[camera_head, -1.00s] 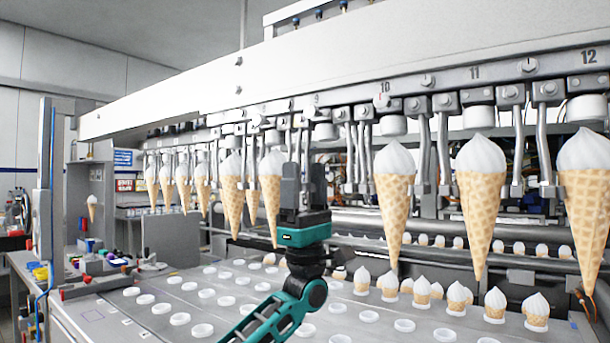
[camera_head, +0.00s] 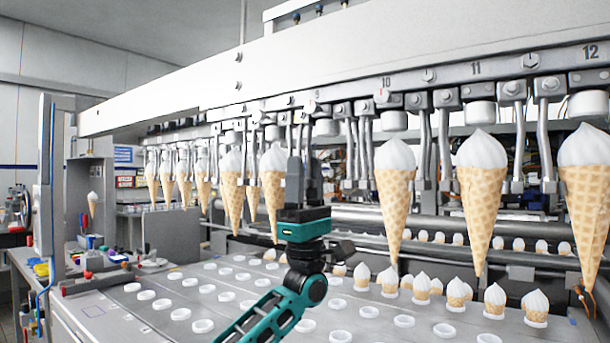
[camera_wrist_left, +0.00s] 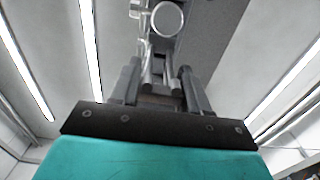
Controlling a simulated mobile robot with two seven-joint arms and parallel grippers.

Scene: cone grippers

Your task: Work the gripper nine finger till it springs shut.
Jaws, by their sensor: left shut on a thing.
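Gripper nine is the unit under the number 9, with a white round disc (camera_head: 326,127) at its top and no cone below it. Its left metal finger (camera_head: 304,138) hangs just above my left gripper (camera_head: 303,170). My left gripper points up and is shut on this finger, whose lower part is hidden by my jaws. In the left wrist view, my jaws (camera_wrist_left: 160,84) stand on both sides of the metal finger, with the white disc (camera_wrist_left: 168,18) above. The right finger (camera_head: 350,155) hangs apart from my jaws. My right gripper is not in view.
Cones hang close by on both sides, the nearest a cone (camera_head: 273,190) to the left and a cone (camera_head: 395,190) to the right. Below, a metal deck (camera_head: 230,300) carries white rings and small cream-topped cones. A horizontal pipe (camera_head: 440,228) runs behind.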

